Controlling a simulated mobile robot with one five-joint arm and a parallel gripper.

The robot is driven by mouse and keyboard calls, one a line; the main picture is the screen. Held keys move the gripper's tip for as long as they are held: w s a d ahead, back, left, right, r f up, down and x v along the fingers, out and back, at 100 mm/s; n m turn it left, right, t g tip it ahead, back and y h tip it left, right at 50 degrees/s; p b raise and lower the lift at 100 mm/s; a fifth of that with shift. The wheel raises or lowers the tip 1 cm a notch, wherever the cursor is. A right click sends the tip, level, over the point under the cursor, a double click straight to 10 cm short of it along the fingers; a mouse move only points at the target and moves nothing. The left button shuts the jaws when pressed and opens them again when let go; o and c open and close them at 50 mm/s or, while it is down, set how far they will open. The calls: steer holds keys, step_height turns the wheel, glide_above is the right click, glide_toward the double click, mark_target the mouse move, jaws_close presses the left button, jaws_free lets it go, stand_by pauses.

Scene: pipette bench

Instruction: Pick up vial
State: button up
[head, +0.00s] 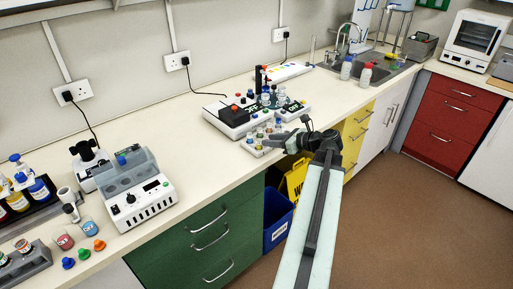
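Several small vials with coloured caps stand close together in a pale rack (256,152) near the front edge of the bench, at the middle of the picture. One vial (260,133) shows among them; which one the task means I cannot tell. My gripper (274,139) is at the right side of this rack, low beside the vials. It hides part of the rack's right end. The fingers are too small to tell whether they are open or shut, or whether they touch a vial.
A white device with a black block (234,116) stands just behind the rack, with more bottles to its right. A white centrifuge-like machine (137,190) stands at the left. The bench top (190,125) between them is clear. A blue bin (278,215) stands below the bench edge.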

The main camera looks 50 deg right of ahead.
mark_target(259, 142)
steer(key=shift+x, duration=0.8)
steer(key=shift+w+a+f+b, duration=0.1)
steer(key=shift+f+b, duration=0.25)
steer(key=b+x, duration=0.1)
steer(key=x, duration=0.1)
steer(key=b+x, duration=0.1)
steer(key=x, duration=0.1)
steer(key=shift+a+f, duration=0.15)
steer(key=shift+f, duration=0.2)
steer(key=shift+w, duration=0.2)
steer(key=shift+c, duration=0.3)
jaws_close()
